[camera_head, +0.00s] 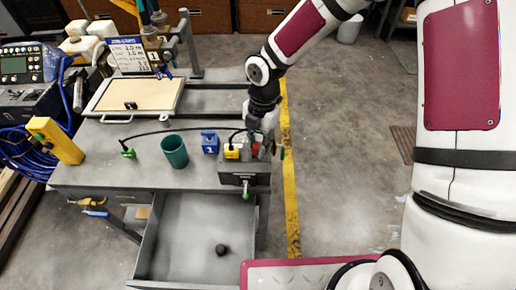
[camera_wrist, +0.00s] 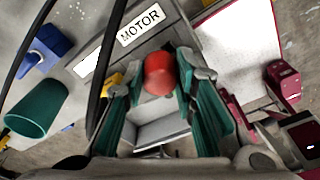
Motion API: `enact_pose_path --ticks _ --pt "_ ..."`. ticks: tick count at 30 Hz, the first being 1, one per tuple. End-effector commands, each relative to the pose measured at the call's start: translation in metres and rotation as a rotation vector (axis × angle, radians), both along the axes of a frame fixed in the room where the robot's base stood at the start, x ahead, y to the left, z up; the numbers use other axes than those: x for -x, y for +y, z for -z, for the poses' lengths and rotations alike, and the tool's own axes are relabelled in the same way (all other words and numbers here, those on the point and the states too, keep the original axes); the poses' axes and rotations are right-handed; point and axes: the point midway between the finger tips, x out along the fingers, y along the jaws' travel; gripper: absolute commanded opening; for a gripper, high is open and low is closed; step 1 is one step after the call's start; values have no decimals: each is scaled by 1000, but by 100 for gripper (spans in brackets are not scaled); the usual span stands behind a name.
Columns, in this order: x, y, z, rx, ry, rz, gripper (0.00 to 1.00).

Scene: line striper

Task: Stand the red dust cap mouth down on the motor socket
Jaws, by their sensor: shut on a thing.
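The red dust cap (camera_wrist: 158,73) is between the fingertips of my gripper (camera_wrist: 160,75) in the wrist view, and the gripper is shut on it. In the head view the cap (camera_head: 256,149) is a small red patch at the grey box (camera_head: 258,180) on the table's right end, partly covered by my gripper (camera_head: 262,142). A white MOTOR label (camera_wrist: 139,23) lies just beyond the cap in the wrist view. The motor socket itself is hidden, and I cannot tell whether the cap touches it. The cap's mouth is not visible.
A yellow plug (camera_head: 231,152) with a black cable stands left of the cap. A blue block (camera_head: 210,142) and a teal cup (camera_head: 174,151) stand further left. The drawer (camera_head: 180,235) below is open, with a black round thing (camera_head: 222,250) inside.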

Motion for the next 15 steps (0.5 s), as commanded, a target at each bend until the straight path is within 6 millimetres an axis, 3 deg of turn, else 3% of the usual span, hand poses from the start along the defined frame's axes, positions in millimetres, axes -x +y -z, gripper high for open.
enact_pose_path --ticks 5,15 --pt "2 0 22 1 2 -1 15" --pt "0 0 27 1 1 -1 15"
